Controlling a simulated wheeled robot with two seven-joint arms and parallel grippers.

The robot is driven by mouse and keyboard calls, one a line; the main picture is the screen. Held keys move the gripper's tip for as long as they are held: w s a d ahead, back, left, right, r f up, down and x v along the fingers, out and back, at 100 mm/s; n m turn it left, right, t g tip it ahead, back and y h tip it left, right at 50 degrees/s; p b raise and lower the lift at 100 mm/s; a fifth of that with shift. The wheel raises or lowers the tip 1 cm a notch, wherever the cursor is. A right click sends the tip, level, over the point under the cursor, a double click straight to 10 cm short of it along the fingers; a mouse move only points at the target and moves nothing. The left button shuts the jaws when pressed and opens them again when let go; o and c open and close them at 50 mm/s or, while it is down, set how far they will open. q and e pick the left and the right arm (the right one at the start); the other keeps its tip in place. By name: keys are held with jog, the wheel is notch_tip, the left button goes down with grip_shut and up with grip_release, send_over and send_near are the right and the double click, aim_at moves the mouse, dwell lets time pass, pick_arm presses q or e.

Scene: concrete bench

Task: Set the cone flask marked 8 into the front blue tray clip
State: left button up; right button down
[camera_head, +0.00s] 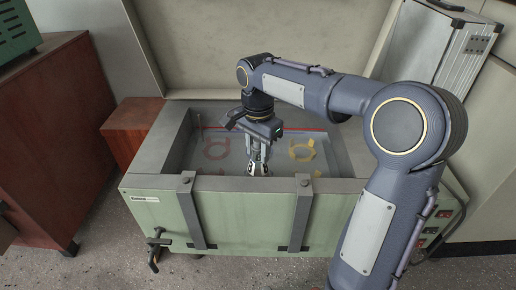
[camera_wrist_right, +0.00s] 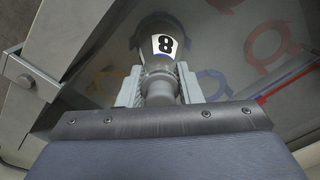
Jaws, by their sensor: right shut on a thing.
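The cone flask marked 8 (camera_wrist_right: 163,44) is held by its neck between the jaws of my right gripper (camera_wrist_right: 160,88), its label showing a black 8 on white. In the head view my right gripper (camera_head: 259,163) points down inside the tank, and the flask is hard to make out there. A blue clip (camera_wrist_right: 211,80) shows in part beside and behind the right jaw in the right wrist view; the rest of it is hidden. Whether the flask touches the clip cannot be told. My left gripper is in neither view.
The grey-rimmed tank (camera_head: 150,182) has a front wall with two dark straps. A red clip (camera_head: 215,148) lies to the left of the gripper and a yellow clip (camera_head: 302,150) to the right. The raised lid (camera_head: 250,45) stands behind.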

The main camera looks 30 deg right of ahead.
jog(key=shift+f, duration=0.15)
jog(key=shift+f+b, duration=0.3)
dwell(0.5)
jog(key=shift+c, duration=1.9)
grip_release()
